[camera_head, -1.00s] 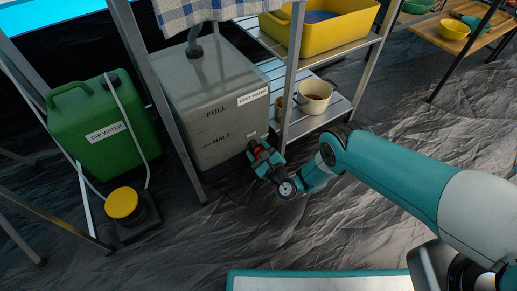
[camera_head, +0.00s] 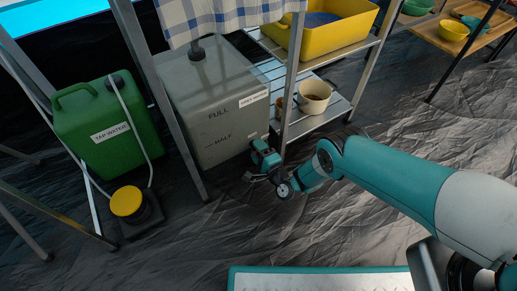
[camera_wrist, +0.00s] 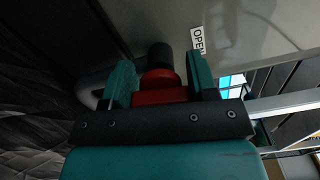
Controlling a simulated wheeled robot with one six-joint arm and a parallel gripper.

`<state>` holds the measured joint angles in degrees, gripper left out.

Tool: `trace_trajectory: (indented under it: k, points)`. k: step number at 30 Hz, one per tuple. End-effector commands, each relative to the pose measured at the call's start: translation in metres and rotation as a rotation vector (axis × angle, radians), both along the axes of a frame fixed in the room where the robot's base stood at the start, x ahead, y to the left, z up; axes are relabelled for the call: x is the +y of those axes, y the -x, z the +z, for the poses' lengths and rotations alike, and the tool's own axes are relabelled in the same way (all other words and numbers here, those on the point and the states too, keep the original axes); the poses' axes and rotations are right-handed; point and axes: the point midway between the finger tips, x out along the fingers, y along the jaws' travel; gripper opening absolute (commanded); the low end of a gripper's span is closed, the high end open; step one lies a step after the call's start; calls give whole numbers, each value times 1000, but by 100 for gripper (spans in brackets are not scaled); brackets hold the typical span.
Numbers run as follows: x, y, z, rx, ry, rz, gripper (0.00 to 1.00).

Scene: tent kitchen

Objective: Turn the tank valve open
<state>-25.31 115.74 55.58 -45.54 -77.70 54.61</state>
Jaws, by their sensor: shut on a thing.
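The grey water tank (camera_head: 205,90), marked FULL and HALF, stands on the ground under the table. Its red valve handle (camera_wrist: 160,90) shows in the wrist view, in front of a dark round pipe end (camera_wrist: 159,55). A white OPEN label (camera_wrist: 197,40) is on the tank wall to the right of the valve. My gripper (camera_wrist: 161,77) has one teal finger on each side of the red handle and is shut on it. In the head view my gripper (camera_head: 262,161) is at the tank's lower right corner and hides the valve.
A metal table leg (camera_head: 290,85) stands close to my gripper. A low shelf with a cream pot (camera_head: 313,97) is to its right. A green tap-water can (camera_head: 105,130) and a yellow-topped foot pump (camera_head: 127,201) are at left.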

Motion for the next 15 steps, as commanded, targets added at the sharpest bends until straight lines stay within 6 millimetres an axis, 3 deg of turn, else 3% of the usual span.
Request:
trace_trajectory:
  k: [15]
  points:
    - [-1,-1,-1,-101,148,-2,29]
